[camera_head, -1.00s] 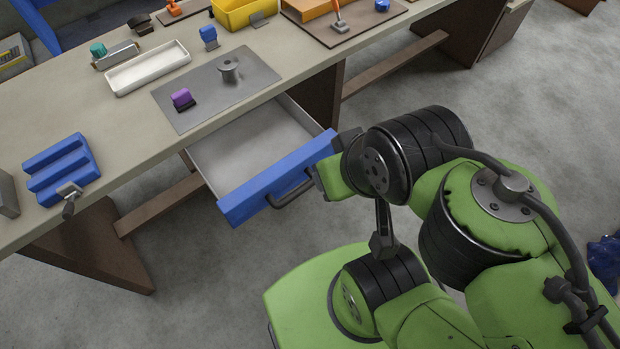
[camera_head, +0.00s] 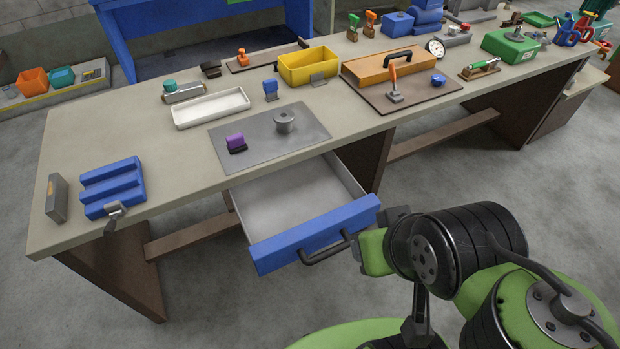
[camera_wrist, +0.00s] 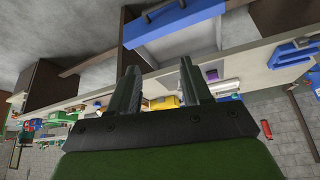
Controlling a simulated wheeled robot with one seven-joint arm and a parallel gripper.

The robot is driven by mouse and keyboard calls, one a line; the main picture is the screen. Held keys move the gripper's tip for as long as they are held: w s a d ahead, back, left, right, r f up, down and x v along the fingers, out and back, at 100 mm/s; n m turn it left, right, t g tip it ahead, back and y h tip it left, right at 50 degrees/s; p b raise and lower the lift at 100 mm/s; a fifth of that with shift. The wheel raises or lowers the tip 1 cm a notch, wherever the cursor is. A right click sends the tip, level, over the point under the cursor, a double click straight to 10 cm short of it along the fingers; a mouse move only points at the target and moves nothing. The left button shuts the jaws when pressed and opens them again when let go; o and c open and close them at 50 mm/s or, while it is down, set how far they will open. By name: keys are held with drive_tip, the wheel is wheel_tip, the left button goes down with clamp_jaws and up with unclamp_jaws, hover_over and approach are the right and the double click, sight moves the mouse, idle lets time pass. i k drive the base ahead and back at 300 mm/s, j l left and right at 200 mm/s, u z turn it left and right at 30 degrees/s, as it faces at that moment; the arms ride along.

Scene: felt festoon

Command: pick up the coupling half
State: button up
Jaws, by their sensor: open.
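The coupling half (camera_head: 284,122) looks to be the grey metal piece with a round flange and a short hub. It stands on the grey mat (camera_head: 262,152) on the workbench, right of a purple-handled item (camera_head: 236,143). My gripper's two fingers (camera_wrist: 160,72) show in the wrist view, apart with nothing between them. In the head view my arm is in front of the bench, right of the open drawer, well away from the coupling half. I cannot make out the coupling half clearly in the wrist view.
A drawer with a blue front (camera_head: 315,235) stands open and empty below the mat. A white tray (camera_head: 210,108), a yellow bin (camera_head: 309,66) and a blue stamp-like item (camera_head: 270,90) stand behind the mat. A blue ridged block (camera_head: 112,188) is at the left.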

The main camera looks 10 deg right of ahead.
sight(284, 118)
drive_tip(key=i+l+u, duration=0.1)
drive_tip(key=u, duration=0.3)
drive_tip(key=i+l+u, duration=0.1)
drive_tip(key=u, duration=0.35)
drive_tip(key=l+u, duration=0.25)
drive_tip(key=u, duration=0.15)
drive_tip(key=i+l+u, duration=0.1)
drive_tip(key=u, duration=0.35)
drive_tip(key=l+u, duration=0.4)
drive_tip(key=j, duration=0.1)
